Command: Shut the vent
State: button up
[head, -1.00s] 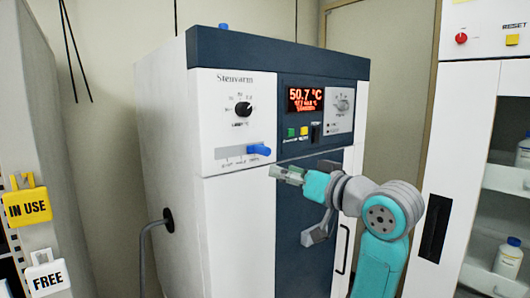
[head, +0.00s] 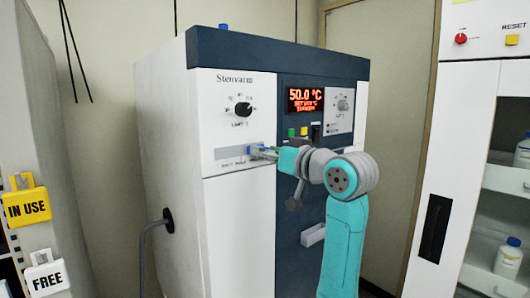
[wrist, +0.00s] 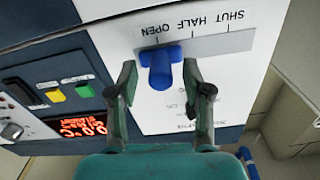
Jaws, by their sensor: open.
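The vent slider is a blue knob (wrist: 160,66) on a grey strip (wrist: 215,45) marked SHUT, HALF and OPEN, upside down in the wrist view. The knob stands at the OPEN end. My gripper (wrist: 160,70) is open, with one finger on each side of the knob. In the head view my gripper (head: 262,152) is at the right end of the strip (head: 228,153) on the white upper panel, and mostly hides the knob.
Above the strip is a black dial (head: 243,109). To its right are a red display (head: 305,99), a green button (head: 291,132), a yellow button (head: 304,131) and a black switch (head: 316,131). A white cabinet (head: 470,130) stands at the right.

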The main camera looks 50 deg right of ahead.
jog(key=shift+w+d, duration=0.1)
jog(key=shift+w, duration=0.45)
grip_shut()
